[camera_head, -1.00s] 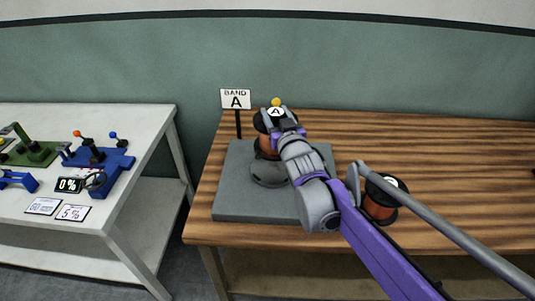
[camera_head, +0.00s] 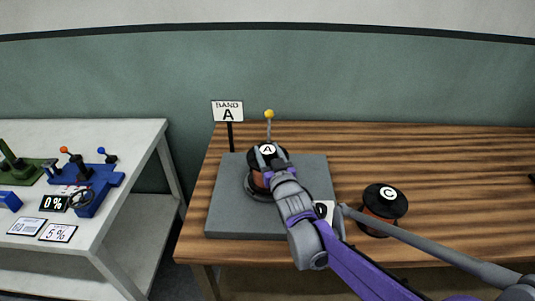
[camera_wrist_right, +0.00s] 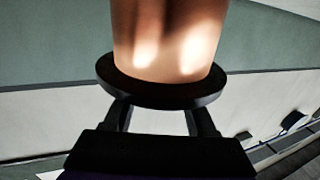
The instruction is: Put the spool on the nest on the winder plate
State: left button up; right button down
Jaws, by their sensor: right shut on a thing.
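A spool marked A (camera_head: 261,178), with copper winding and black flanges, is at the nest (camera_head: 250,190), a round grey ring on the grey winder plate (camera_head: 228,222). My right gripper (camera_head: 270,158) is shut on this spool from the near right side. The spool looks upright; whether its lower flange rests in the nest or hovers just above it, I cannot tell. In the right wrist view, its copper barrel (camera_wrist_right: 170,35) and black flange (camera_wrist_right: 160,90) fill the space over the fingers. My left gripper is not in view.
A second spool marked C (camera_head: 386,203) stands on the wooden table (camera_head: 450,165), right of the plate. A "BAND A" sign (camera_head: 228,112) and a yellow-tipped post (camera_head: 269,115) stand at the plate's back. A white table (camera_head: 120,150) with small devices is at left.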

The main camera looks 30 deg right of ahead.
jog(key=shift+f, duration=0.15)
jog(key=shift+c, duration=1)
grip_release()
jog(key=shift+s, duration=0.1)
jog(key=p+v, duration=0.1)
jog(key=v, duration=1)
jog(key=shift+s+a, duration=0.2)
jog(key=shift+s, duration=0.2)
